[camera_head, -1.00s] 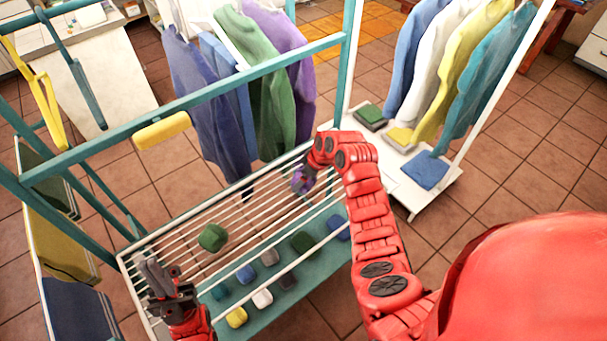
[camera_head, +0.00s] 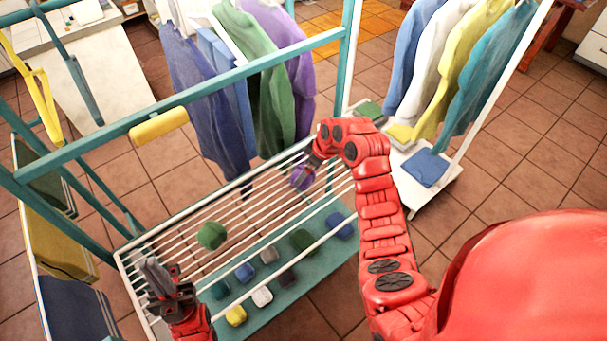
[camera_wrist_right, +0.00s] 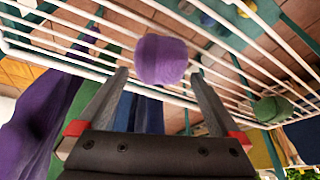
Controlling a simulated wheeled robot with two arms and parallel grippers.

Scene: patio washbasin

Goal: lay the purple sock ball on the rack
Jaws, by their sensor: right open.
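The purple sock ball (camera_head: 302,179) rests on the white wire rack (camera_head: 178,236), toward its far right part. In the right wrist view the ball (camera_wrist_right: 162,60) sits just beyond and between the fingertips of my right gripper (camera_wrist_right: 159,73). The fingers are spread, with gaps showing on both sides of the ball. In the head view my right gripper (camera_head: 311,169) is at the ball and partly hidden by its own arm. My left gripper (camera_head: 153,272) is over the near left end of the rack, away from the ball; its finger gap is unclear.
A green sock ball (camera_head: 211,236) is also on the rack, left of the purple one. Several coloured balls lie on the teal shelf (camera_head: 318,262) below. A white clothes stand (camera_head: 448,190) is at the right.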

